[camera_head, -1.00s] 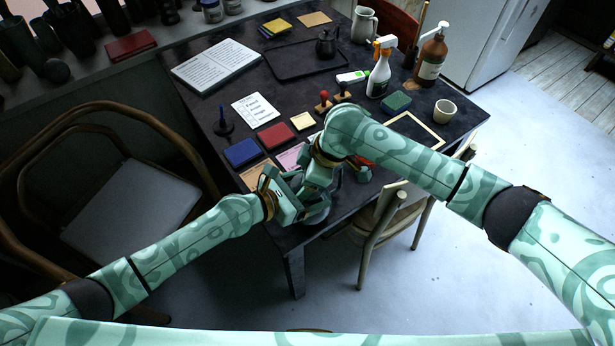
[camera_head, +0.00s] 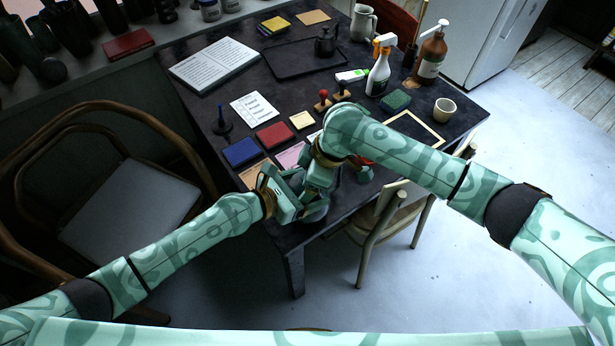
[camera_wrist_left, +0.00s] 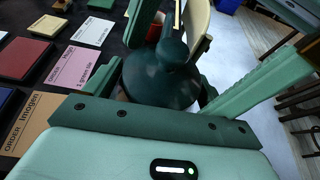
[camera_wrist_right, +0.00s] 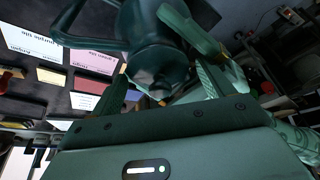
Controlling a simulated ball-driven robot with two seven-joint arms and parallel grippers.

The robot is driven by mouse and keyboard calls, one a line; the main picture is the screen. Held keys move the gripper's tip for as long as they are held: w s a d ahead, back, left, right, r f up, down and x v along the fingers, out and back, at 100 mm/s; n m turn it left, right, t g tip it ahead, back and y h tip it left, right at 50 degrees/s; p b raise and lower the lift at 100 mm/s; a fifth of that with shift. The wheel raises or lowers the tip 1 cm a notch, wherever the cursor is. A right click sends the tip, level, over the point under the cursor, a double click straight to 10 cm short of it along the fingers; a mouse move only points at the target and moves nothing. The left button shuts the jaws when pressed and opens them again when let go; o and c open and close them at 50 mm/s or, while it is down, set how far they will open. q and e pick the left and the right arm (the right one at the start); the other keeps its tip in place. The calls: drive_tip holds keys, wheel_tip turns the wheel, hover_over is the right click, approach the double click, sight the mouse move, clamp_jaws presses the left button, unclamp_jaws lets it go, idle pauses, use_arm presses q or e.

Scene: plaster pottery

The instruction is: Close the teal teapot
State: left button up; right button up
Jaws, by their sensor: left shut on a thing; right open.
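The dark teal teapot (camera_wrist_left: 160,78) fills the middle of the left wrist view, its round body between the fingers of my left gripper (camera_wrist_left: 158,88), which is shut on it. A narrower knob-like part rises above the body there. In the right wrist view the teapot (camera_wrist_right: 158,55) is close, in front of my open right gripper (camera_wrist_right: 155,85). Whether the right fingers touch the teapot or a lid, I cannot tell. In the head view both grippers meet at the near table edge and mostly hide the teapot; a separate lid cannot be made out.
Ink pads, cards and stamps lie on the dark table (camera_head: 215,62), including a blue pad (camera_head: 240,152) and a red pad (camera_head: 275,135). A spray bottle (camera_head: 378,75), brown bottle (camera_head: 431,55) and cup (camera_head: 445,109) stand farther right. A chair (camera_head: 385,215) stands against the near edge.

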use_arm(q)
drive_tip(key=shift+a+f, duration=0.2)
use_arm(e)
drive_tip(key=shift+s+a+r, duration=0.15)
drive_tip(key=shift+s+a, duration=0.1)
drive_tip(key=shift+a, duration=0.15)
drive_tip(key=shift+r, duration=0.2)
use_arm(q)
drive_tip(key=shift+s+d+f, duration=0.1)
drive_tip(key=shift+s+f, duration=0.05)
drive_tip(key=shift+f, duration=0.05)
use_arm(e)
drive_tip(key=d+v, duration=0.1)
drive_tip(key=v, duration=1)
drive_tip(key=shift+w, duration=0.2)
drive_tip(key=shift+r, duration=0.1)
use_arm(q)
drive_tip(key=o, duration=1.3)
drive_tip(key=shift+r, duration=0.15)
